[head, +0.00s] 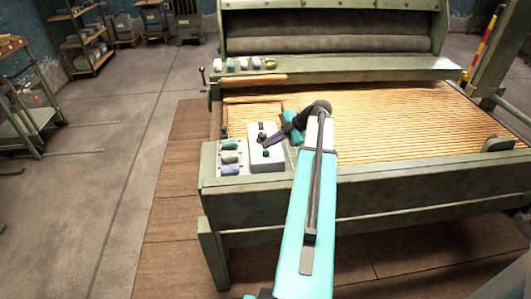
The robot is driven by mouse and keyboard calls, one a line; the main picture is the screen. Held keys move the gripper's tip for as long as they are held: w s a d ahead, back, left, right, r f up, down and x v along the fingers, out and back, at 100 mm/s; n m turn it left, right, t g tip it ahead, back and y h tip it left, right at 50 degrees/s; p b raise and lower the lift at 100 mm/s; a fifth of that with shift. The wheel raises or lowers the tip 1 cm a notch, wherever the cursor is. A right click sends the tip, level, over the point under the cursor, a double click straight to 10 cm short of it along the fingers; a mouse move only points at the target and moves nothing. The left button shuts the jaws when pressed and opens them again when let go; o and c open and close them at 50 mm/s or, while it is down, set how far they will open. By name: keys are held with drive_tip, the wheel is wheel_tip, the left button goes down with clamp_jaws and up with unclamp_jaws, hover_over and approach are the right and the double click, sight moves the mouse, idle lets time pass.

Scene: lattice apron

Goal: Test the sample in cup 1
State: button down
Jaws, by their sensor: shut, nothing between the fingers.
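A pale grey box (257,160) stands on the front left corner of the machine's table. It has a green spot (266,154) and dark parts on top. Beside it on the left is a white tray (230,174) with three small samples in a column: a green one (230,146), a grey one (230,158) and a bluish one (230,170). I see no readable labels, so I cannot tell which is cup 1. My gripper (265,143) is shut and empty, over or against the box top; contact is unclear. It hides part of the box.
The slatted apron (390,125) fills the table behind my arm. Several coloured samples (244,64) line the back rail. A post (490,50) stands at the right. Shelves (80,35) stand at the far left; the floor between is clear.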

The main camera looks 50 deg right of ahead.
sight(269, 152)
drive_tip(key=shift+f+b, duration=0.95)
drive_tip(key=shift+b, duration=0.25)
idle(1.2)
drive_tip(key=shift+r, duration=0.15)
idle(0.4)
drive_tip(key=shift+r, duration=0.8)
drive_tip(key=shift+r+p, duration=0.65)
drive_tip(key=shift+r, duration=1.85)
